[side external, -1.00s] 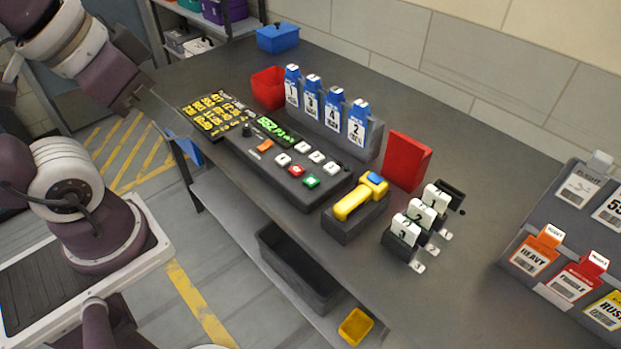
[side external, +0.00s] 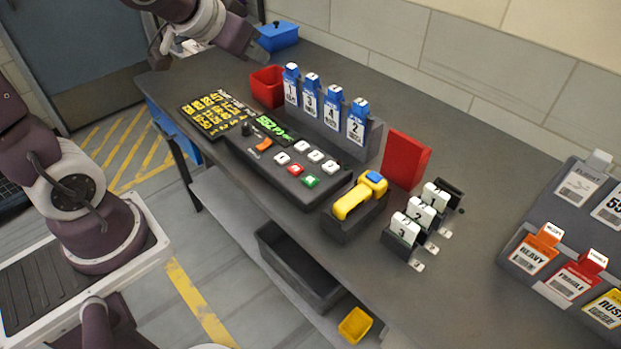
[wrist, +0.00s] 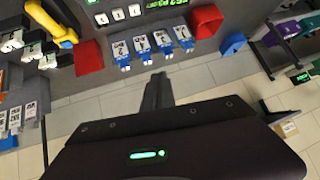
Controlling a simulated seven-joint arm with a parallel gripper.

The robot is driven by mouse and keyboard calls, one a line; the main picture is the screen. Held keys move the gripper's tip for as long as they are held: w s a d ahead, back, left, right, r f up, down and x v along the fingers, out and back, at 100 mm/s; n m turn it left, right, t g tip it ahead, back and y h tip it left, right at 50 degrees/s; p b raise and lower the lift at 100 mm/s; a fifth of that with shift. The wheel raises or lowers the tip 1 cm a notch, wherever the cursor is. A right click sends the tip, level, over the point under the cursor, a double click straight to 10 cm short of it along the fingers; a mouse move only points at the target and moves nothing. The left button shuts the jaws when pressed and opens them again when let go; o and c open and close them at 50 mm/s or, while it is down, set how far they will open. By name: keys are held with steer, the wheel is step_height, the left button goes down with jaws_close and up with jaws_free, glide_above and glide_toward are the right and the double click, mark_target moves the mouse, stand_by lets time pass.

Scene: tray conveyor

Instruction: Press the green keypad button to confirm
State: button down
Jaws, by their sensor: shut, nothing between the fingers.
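The green button (side external: 310,181) sits on the dark sloped keypad panel (side external: 262,168), right of a red button (side external: 295,169) and in front of several white buttons (side external: 314,156). In the wrist view the white buttons (wrist: 118,14) show near the top edge, with a sliver of green beside them that I cannot identify surely. My gripper (wrist: 158,92) is shut and empty, pointing up the wrist picture. In the side view my gripper (side external: 258,48) is raised near the far end of the table, well away from the green button; its fingertips are hard to make out.
A row of blue numbered tags (side external: 333,108) in a grey rack stands behind the panel. A yellow scanner (side external: 358,198) in its cradle is to the right, with a red upright block (side external: 406,160) behind it. A red bin (side external: 268,86) is near the far end.

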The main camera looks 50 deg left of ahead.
steer(key=w+d+f+m+h, duration=0.1)
steer(key=w+d+f+h, duration=0.15)
steer(key=w+f, duration=0.35)
steer(key=g+h, duration=0.3)
steer(key=h, duration=0.4)
glide_above(306, 180)
step_height(306, 180, down, 9)
steer(key=shift+f+m, duration=0.15)
steer(key=shift+m, duration=0.25)
steer(key=shift+f, duration=4.4)
steer(key=shift+f, duration=0.4)
